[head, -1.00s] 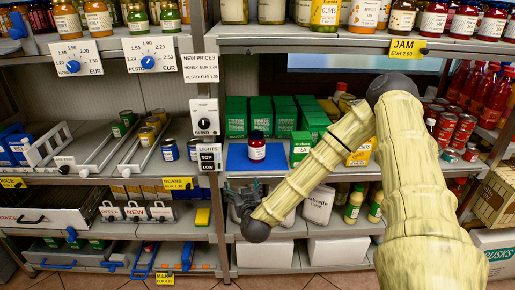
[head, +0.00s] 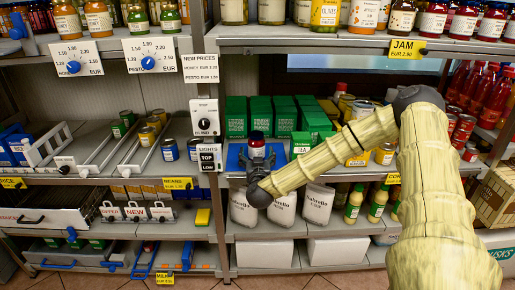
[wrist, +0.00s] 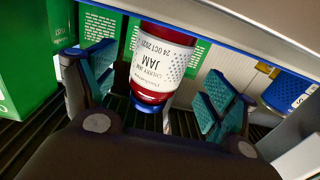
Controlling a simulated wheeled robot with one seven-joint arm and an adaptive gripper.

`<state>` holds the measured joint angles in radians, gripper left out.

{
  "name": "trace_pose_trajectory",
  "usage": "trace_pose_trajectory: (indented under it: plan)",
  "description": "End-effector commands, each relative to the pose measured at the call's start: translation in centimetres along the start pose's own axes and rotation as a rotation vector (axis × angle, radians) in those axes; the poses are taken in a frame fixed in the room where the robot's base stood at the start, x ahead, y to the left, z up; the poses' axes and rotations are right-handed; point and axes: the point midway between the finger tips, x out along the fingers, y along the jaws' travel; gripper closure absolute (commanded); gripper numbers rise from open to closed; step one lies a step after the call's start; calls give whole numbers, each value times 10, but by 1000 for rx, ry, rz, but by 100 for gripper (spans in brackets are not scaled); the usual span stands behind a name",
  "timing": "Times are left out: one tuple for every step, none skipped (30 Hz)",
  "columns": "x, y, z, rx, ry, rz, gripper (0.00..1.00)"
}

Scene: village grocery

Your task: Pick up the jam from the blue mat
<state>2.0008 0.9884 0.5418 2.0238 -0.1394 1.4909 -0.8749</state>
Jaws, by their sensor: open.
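The jam (head: 257,142) is a small dark red jar with a dark blue lid and a white label. It stands upright on the blue mat (head: 234,160) on the middle shelf. My gripper (head: 258,160) is in front of the jar and hides its lower part in the head view. In the wrist view the jar (wrist: 162,65) appears upside down, its label readable as cherry jam. My open gripper (wrist: 157,88) has one teal-padded finger on each side of the jar, with visible gaps. Whether the jar is fully between the pads is unclear.
Green tea boxes (head: 303,145) stand close to the right of the mat, with more green boxes (head: 259,108) behind. A switch panel (head: 205,117) and the LIGHTS labels are on the post at left. The upper shelf (head: 300,37) with jars overhangs. White bags (head: 317,201) stand below.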

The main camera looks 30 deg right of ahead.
Motion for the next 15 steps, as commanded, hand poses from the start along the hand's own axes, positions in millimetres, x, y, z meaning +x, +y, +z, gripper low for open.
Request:
trace_pose_trajectory:
  plan:
    - [5,2,0,0,0,3,15]
    - [8,2,0,0,0,3,15]
    - [14,2,0,0,0,3,15]
    - [18,3,1,0,1,3,15]
    - [22,4,1,-1,1,4,15]
    - [27,4,2,0,0,3,15]
    - [32,4,1,0,1,3,15]
    - [35,4,1,0,2,3,15]
    - [39,4,1,0,1,2,15]
    - [42,3,2,0,0,1,15]
    - [44,3,2,0,1,1,15]
    - [46,3,1,0,1,1,15]
    - [47,3,1,0,1,1,15]
    - [48,3,1,0,0,1,15]
    - [48,3,1,0,0,1,15]
